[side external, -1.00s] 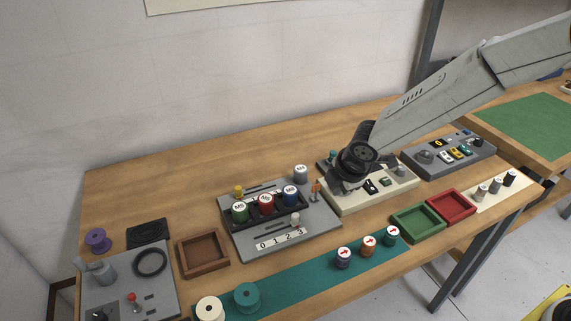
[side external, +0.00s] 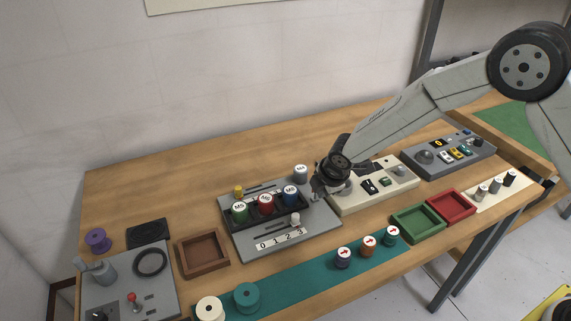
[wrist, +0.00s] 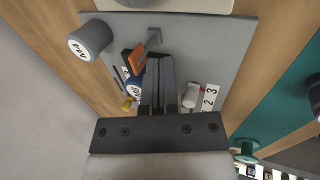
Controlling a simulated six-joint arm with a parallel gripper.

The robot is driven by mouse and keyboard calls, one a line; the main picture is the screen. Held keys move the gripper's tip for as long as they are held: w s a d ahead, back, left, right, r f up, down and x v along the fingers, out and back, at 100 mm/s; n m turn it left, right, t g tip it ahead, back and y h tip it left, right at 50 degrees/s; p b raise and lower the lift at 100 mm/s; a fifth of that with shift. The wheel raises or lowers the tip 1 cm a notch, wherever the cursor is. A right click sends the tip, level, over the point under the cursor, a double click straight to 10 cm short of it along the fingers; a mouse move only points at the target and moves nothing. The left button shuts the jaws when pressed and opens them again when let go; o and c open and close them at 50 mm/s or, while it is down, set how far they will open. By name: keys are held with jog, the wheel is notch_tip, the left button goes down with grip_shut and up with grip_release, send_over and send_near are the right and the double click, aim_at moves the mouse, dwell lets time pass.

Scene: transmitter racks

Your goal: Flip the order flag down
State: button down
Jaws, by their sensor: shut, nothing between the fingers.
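The order flag is a small orange plate (wrist: 137,60) on a grey post (wrist: 153,38) at the edge of the grey panel (side external: 255,244). In the wrist view the flag lies just left of my fingertips (wrist: 160,58), close to them; I cannot tell whether they touch. My gripper (side external: 317,192) is shut and empty, low over the panel's right end. In the side view it hides the flag, so its exact tilt is unclear.
A black rack on the panel holds green, red and blue labelled cylinders (side external: 266,204). A grey M4 cylinder (wrist: 90,40) stands at the panel's corner near the flag. A white knob (side external: 295,219) sits above the 0-3 scale. A cream panel (side external: 345,205) is to the right.

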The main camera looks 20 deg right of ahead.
jog(key=shift+w, duration=0.35)
dwell(0.5)
jog(key=shift+w+r+g, duration=0.15)
jog(key=shift+w+g, duration=0.35)
jog(key=shift+g, duration=0.4)
dwell(0.3)
jog(key=shift+w+r+g, duration=0.1)
jog(key=shift+w+g, duration=0.35)
jog(key=shift+g, duration=0.25)
jog(key=shift+w+f, duration=0.2)
jog(key=shift+w, duration=1.15)
jog(key=shift+s, duration=0.25)
jog(key=shift+s+f, duration=0.25)
jog(key=shift+s, duration=0.25)
